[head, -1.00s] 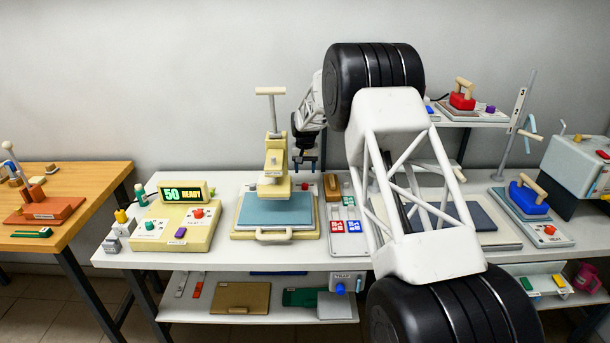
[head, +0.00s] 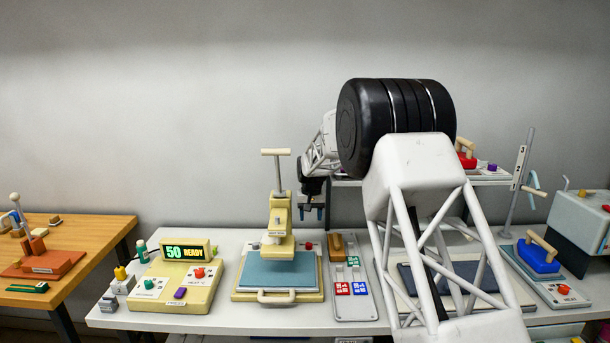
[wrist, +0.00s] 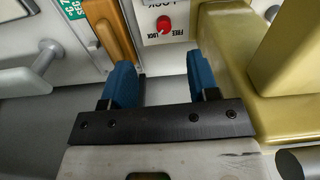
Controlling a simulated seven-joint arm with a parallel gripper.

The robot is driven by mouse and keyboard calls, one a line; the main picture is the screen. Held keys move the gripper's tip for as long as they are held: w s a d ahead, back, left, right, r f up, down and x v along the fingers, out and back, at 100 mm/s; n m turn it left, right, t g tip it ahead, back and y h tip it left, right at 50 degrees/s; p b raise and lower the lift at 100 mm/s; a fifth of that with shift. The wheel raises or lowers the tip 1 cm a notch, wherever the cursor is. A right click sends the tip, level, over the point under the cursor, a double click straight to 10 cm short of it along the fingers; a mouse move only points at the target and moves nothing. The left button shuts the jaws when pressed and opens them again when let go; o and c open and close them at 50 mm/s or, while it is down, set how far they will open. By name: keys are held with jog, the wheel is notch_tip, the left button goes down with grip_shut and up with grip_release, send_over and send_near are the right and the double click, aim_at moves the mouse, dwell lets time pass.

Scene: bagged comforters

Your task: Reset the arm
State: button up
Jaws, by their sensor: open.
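My gripper (head: 311,214) hangs above the white bench, just right of the cream heat press (head: 281,222), pointing down. In the wrist view, its two blue fingers (wrist: 161,85) are apart with nothing between them. Beyond the fingertips is a red knob (wrist: 165,24) on a pale plate labelled LOCK and FREE. The press's yellow body (wrist: 236,75) is close to the right finger. A wooden handle (wrist: 108,32) lies beyond the left finger. My white lattice arm covers part of the bench's right side in the head view.
A control box (head: 172,277) reading "50 READY" stands left of the press. A panel with red and green labels (head: 353,301) lies to its right. A blue iron (head: 538,257) and a grey machine (head: 581,222) stand at right. A wooden table (head: 97,237) is at far left.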

jog(key=s+d+r, duration=0.3)
jog(key=s+r, duration=0.3)
jog(key=s, duration=0.4)
jog(key=s+d+r+t, duration=0.1)
jog(key=s+d+r, duration=0.4)
jog(key=s, duration=0.5)
jog(key=s+d+r, duration=0.2)
jog(key=s+r, duration=0.6)
jog(key=s, duration=0.3)
jog(key=s+d+f, duration=0.1)
jog(key=s+d, duration=0.1)
jog(key=s, duration=1)
jog(key=s+d+f, duration=0.2)
jog(key=s, duration=1)
jog(key=s+d+f+t, duration=0.1)
jog(key=s+d+f, duration=0.1)
jog(key=s, duration=1.1)
jog(key=shift+d+f+m, duration=0.2)
jog(key=shift+f+m, duration=0.05)
jog(key=shift+m, duration=0.15)
